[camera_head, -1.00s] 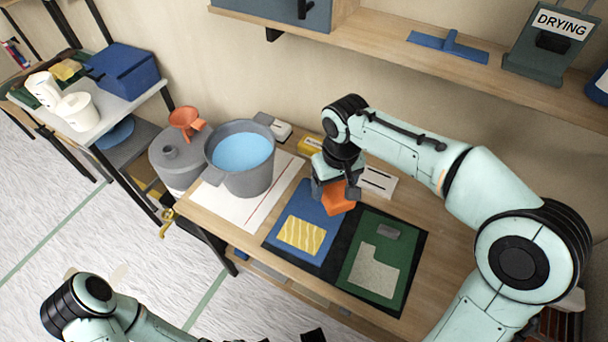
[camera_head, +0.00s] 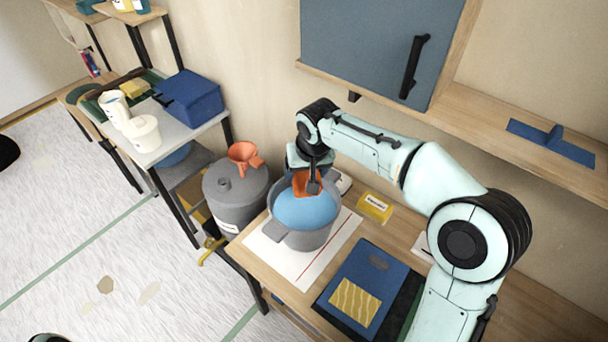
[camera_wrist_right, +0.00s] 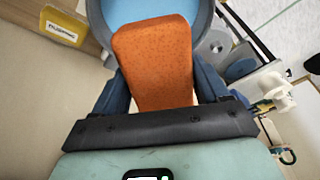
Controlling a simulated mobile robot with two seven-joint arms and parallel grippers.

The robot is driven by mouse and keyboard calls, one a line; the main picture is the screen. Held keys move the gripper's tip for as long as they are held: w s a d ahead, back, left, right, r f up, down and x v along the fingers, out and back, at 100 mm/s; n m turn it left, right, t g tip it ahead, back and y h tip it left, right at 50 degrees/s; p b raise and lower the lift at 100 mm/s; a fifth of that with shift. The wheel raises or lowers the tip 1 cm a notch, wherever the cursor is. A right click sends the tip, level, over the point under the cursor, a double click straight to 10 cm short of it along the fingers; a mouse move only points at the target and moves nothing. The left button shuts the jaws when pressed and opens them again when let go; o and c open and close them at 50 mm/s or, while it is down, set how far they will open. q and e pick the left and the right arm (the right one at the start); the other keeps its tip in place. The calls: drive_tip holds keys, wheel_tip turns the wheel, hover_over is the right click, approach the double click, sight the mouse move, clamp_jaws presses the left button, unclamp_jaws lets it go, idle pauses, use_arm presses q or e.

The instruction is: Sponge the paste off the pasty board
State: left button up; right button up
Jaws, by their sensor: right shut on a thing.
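My right gripper (camera_head: 308,180) is shut on an orange sponge (camera_head: 299,184), over the back part of a grey bucket (camera_head: 309,238) holding blue water (camera_head: 305,210). In the right wrist view the sponge (camera_wrist_right: 155,55) sits between both fingers, with the bucket rim behind it; I cannot tell whether it touches the water. A blue board (camera_head: 385,270) with a yellow wavy-lined patch (camera_head: 355,301) lies on the workbench, right of the bucket. The green board beside it is mostly hidden by my right arm. My left gripper is out of view.
The bucket stands on a white sheet (camera_head: 330,255) with a red line. A grey drum (camera_head: 232,190) with an orange funnel (camera_head: 243,156) is left of it. A yellow labelled block (camera_head: 375,207) lies behind. A wall cabinet (camera_head: 380,45) and shelf (camera_head: 480,110) overhang the bench.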

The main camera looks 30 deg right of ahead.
drive_tip(key=shift+s+f+b, duration=0.15)
drive_tip(key=shift+f+b, duration=0.3)
drive_tip(key=shift+f, duration=0.45)
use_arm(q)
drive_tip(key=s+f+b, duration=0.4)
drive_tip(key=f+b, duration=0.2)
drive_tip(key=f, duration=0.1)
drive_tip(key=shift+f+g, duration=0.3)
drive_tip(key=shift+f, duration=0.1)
use_arm(e)
wheel_tip(320, 180, down, 9)
drive_tip(key=shift+f, duration=1.4)
